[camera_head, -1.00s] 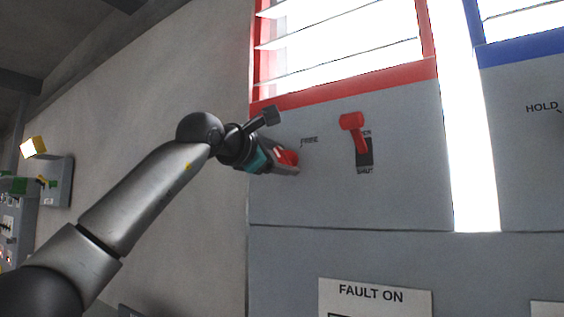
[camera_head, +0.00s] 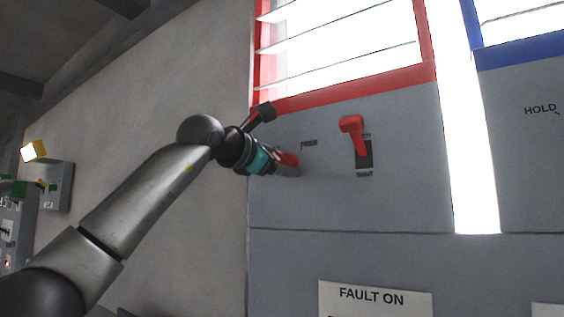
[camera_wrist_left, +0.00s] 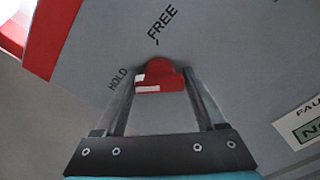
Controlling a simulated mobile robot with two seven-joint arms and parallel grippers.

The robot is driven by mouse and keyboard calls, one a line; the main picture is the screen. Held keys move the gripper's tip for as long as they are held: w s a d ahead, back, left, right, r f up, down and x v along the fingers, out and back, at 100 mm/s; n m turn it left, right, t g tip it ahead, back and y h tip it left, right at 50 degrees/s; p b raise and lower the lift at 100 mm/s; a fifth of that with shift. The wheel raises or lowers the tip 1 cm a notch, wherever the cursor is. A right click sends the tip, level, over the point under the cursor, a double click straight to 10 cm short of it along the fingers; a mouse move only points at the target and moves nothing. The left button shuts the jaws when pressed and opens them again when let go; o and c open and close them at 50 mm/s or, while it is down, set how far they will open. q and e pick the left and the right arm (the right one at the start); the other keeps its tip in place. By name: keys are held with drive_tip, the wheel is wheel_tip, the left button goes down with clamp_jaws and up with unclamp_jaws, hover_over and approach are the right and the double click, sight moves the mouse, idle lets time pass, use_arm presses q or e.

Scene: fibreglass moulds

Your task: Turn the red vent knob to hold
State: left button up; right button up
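The red vent knob (camera_wrist_left: 160,76) is on the grey panel in the left wrist view, between the fingertips of my left gripper (camera_wrist_left: 160,82). The fingers lie close against its two sides, shut on it. White marks show on the knob's left part and near face. The word HOLD (camera_wrist_left: 118,78) is left of the knob and FREE (camera_wrist_left: 162,22) is above it. In the head view my left gripper (camera_head: 288,164) is at the panel, left of the red lever, and covers most of the knob. My right gripper is not in view.
A red lever (camera_head: 351,124) sticks out of a slot right of my left gripper. The red-framed louvred window (camera_head: 340,88) is above. A FAULT ON sign (camera_head: 372,298) is below. A blue-framed panel (camera_head: 520,49) stands at the right.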

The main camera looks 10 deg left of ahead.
use_arm(q)
drive_tip(key=o, duration=0.4)
drive_tip(key=shift+c, duration=0.2)
drive_tip(key=shift+s, duration=0.1)
drive_tip(key=shift+s+a, duration=0.15)
drive_tip(key=shift+s, duration=0.1)
drive_tip(key=b+v, duration=0.6)
drive_tip(key=v, duration=0.8)
drive_tip(key=shift+s, duration=0.25)
